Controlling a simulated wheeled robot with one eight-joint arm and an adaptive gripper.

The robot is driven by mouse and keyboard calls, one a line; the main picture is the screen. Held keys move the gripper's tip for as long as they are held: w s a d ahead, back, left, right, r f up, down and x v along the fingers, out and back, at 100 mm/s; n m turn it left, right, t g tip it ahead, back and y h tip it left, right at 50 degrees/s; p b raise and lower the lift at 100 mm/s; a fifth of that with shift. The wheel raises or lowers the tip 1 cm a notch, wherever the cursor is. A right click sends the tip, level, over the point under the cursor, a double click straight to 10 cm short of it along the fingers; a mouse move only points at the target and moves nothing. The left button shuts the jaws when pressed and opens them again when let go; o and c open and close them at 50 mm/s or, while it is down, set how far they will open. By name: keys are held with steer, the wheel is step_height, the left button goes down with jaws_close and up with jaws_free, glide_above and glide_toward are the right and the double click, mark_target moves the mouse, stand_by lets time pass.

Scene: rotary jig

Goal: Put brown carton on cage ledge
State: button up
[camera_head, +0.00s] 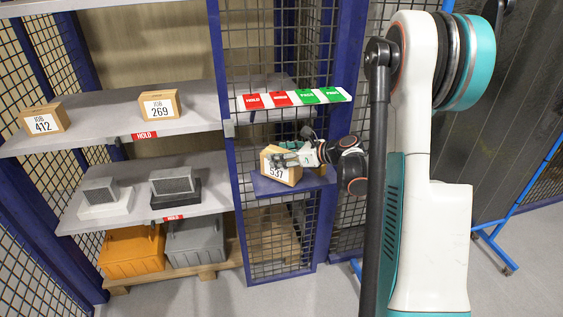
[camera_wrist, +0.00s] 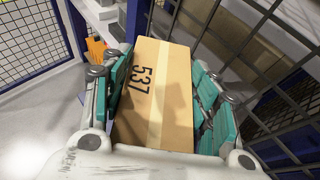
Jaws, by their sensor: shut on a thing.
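The brown carton (camera_head: 282,175), marked 537, is at the blue cage ledge (camera_head: 318,181) on the mesh front. My gripper (camera_head: 292,157) reaches in from the right and is shut on the carton. In the wrist view the carton (camera_wrist: 155,100) lies between the teal finger pads of my gripper (camera_wrist: 160,85), filling the space between them. The carton appears over the ledge in the head view; I cannot tell whether its underside touches it. The fingers hide part of the carton's top.
Cartons marked 412 (camera_head: 43,117) and 269 (camera_head: 160,105) stand on the upper shelf (camera_head: 85,128). Two boxy devices sit on the lower shelf. An orange bin (camera_head: 132,250) and a grey bin (camera_head: 195,243) are below. A red and green label strip (camera_head: 293,98) hangs above the ledge. Mesh and blue posts surround it.

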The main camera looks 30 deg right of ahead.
steer(key=shift+w+f+b, duration=0.2)
steer(key=shift+f+b, duration=0.1)
steer(key=shift+f, duration=0.45)
steer(key=shift+d, duration=0.1)
steer(key=shift+f, duration=0.15)
steer(key=o, duration=1.4)
steer(key=shift+o, duration=0.2)
steer(key=shift+s+d+r, duration=0.1)
steer(key=shift+s+r, duration=0.1)
steer(key=shift+r, duration=0.1)
steer(key=p+v, duration=0.3)
steer(key=v, duration=0.8)
steer(key=shift+s+d, duration=0.2)
steer(key=shift+s, duration=0.05)
